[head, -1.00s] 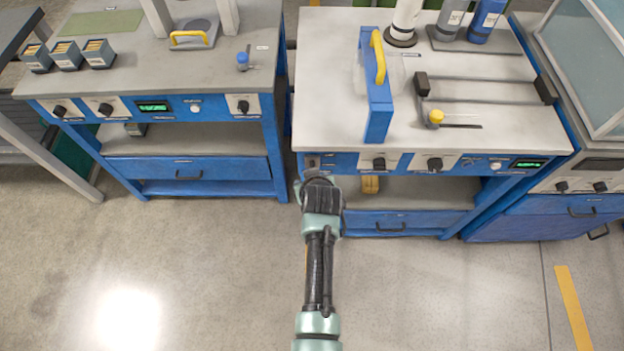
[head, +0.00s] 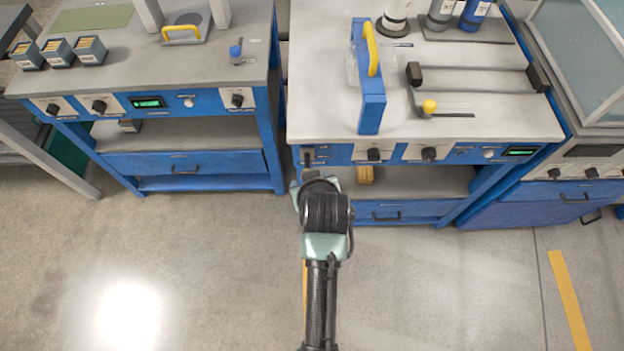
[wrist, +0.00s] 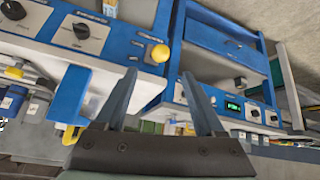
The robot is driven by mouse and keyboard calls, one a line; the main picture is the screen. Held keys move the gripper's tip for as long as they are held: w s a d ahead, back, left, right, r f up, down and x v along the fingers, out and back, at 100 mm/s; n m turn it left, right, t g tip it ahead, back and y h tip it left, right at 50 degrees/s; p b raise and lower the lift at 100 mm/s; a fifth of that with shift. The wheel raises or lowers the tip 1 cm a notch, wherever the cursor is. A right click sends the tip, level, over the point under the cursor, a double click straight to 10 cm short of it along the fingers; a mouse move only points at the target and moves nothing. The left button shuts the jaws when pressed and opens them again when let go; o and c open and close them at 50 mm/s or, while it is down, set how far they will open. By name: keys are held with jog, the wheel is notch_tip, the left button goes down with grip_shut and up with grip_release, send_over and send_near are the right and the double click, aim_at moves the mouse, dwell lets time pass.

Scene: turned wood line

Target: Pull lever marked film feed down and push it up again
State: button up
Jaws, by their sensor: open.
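The lever shows in the wrist view as a yellow knob (wrist: 158,53) on a pale plate at the end of a blue front panel. Its label is too small to read. My gripper (wrist: 159,74) is open and empty. The knob appears between and just beyond its two fingertips in the wrist view; I cannot tell the gap or any touch. In the head view my wrist hides most of the fingers.
The right bench (head: 460,60) carries a blue frame with a yellow handle (head: 371,50). Black dials (head: 374,154) sit on the panel right of the lever plate. The left bench (head: 200,175) stands across a narrow gap. The floor (head: 200,270) in front is clear.

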jog(key=shift+v, duration=1.1)
